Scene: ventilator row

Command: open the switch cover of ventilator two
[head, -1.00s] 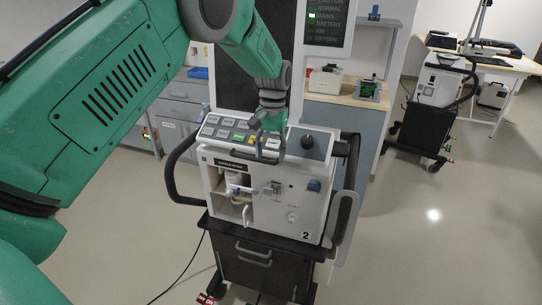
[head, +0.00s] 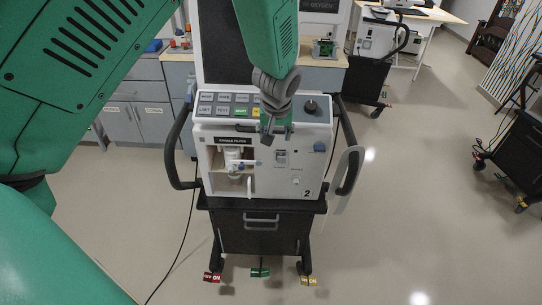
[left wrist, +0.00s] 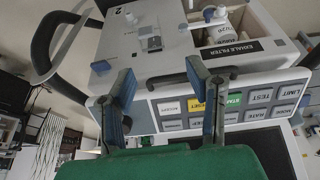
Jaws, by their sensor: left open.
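Ventilator two (head: 304,165) is a white unit marked "2" on a dark cart. Its switch cover (head: 281,157) is a small box with a dark part on the front face, right of the exhale filter bay. In the left wrist view the switch cover (left wrist: 151,43) shows upside down, beyond the fingers; whether it is shut is too small to tell. My left gripper (head: 273,133) is in front of the keypad's lower edge, above the cover in the picture. In the left wrist view the gripper (left wrist: 163,75) is open, with nothing between its fingers. My right gripper is not in view.
A dark handle (head: 183,150) curves out on the left and another (head: 350,165) on the right. Red, green and yellow pedals (head: 260,272) sit at the cart's foot. A counter stands behind. Other carts stand at right, with open floor between.

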